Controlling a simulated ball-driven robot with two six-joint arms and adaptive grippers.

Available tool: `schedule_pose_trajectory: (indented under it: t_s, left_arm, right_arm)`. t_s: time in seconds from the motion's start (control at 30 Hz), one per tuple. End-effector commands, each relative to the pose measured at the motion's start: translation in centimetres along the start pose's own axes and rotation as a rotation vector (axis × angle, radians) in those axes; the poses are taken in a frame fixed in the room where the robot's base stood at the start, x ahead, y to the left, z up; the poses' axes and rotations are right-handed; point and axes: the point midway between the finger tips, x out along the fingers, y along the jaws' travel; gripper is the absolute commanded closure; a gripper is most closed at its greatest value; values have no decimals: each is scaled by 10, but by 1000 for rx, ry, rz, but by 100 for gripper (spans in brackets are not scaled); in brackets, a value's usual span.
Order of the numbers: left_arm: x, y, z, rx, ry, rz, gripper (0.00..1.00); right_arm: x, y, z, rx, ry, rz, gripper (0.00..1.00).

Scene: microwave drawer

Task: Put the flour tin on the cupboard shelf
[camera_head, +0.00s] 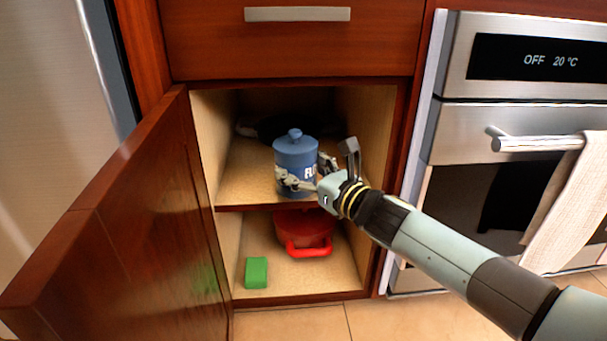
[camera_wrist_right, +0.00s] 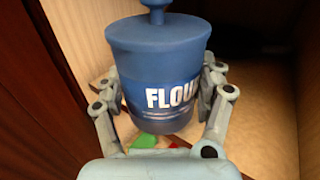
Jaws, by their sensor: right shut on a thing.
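The flour tin (camera_head: 295,158) is blue with a knobbed lid and white lettering. It is upright at the opening of the cupboard's upper compartment, at the level of the cupboard shelf (camera_head: 247,188). My right gripper (camera_head: 305,178) is shut on the tin, with a finger on each side. In the right wrist view the tin (camera_wrist_right: 160,70) fills the middle between the fingers of the gripper (camera_wrist_right: 165,105). I cannot tell whether the tin's base touches the shelf. My left gripper is not in view.
A dark pan (camera_head: 275,128) sits at the back of the upper compartment. A red pot (camera_head: 303,228) and a green block (camera_head: 256,272) are in the lower compartment. The cupboard door (camera_head: 140,220) stands open at left. An oven (camera_head: 530,90) with a towel (camera_head: 570,205) is at right.

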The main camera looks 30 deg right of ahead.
Motion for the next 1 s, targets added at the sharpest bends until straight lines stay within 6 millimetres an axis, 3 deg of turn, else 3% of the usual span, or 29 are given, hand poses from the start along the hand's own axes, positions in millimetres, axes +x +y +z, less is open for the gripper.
schedule_pose_trajectory:
  t_s: [0.5,0.7,1.0]
  left_arm:
    - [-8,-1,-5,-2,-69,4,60]
    - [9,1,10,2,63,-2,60]
    - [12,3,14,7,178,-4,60]
  right_arm:
    - [52,-37,1,-1,-2,0,66]
    - [51,-36,-18,0,3,1,66]
    - [51,-36,-22,0,-1,1,66]
